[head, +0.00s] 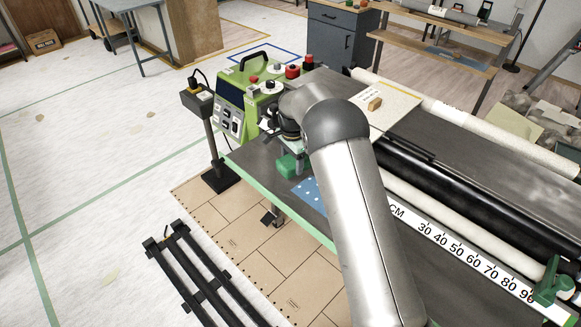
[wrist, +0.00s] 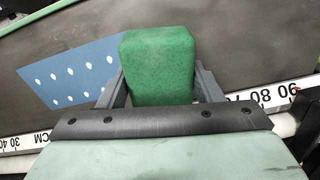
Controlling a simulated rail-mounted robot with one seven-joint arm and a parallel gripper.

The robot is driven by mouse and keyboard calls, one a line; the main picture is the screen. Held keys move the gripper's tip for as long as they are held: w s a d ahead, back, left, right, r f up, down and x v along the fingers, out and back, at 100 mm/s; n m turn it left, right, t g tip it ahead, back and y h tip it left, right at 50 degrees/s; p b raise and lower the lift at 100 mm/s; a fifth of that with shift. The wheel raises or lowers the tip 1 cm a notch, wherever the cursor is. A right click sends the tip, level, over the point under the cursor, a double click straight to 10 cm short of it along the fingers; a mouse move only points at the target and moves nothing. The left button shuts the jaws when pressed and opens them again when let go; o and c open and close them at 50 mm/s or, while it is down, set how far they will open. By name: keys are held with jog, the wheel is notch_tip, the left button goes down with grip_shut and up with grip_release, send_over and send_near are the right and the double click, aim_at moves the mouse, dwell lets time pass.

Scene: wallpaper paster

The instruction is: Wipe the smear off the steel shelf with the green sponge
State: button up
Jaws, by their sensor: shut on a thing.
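The green sponge (wrist: 160,62) is held between the two fingers of my gripper (wrist: 161,84) in the wrist view. It also shows in the head view (head: 287,166), below my gripper (head: 291,146) at the front left of the machine. The dark grey steel shelf (wrist: 225,50) lies beneath the sponge, and its front strip shows in the head view (head: 256,161). I cannot tell whether the sponge touches the shelf. I see no clear smear; my arm and the sponge hide part of the surface.
A blue sheet with white dots (wrist: 70,73) lies left of the sponge on the shelf. A white centimetre scale (head: 455,246) and rollers (head: 410,178) run behind it. A green control box (head: 237,110) stands at the shelf's left end.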

notch_tip(320, 180, up, 3)
jog(key=shift+w+a+f+p, duration=0.1)
jog(key=shift+p, duration=0.45)
jog(key=shift+r, duration=0.4)
jog(key=o, duration=0.3)
jog(key=shift+c, duration=1)
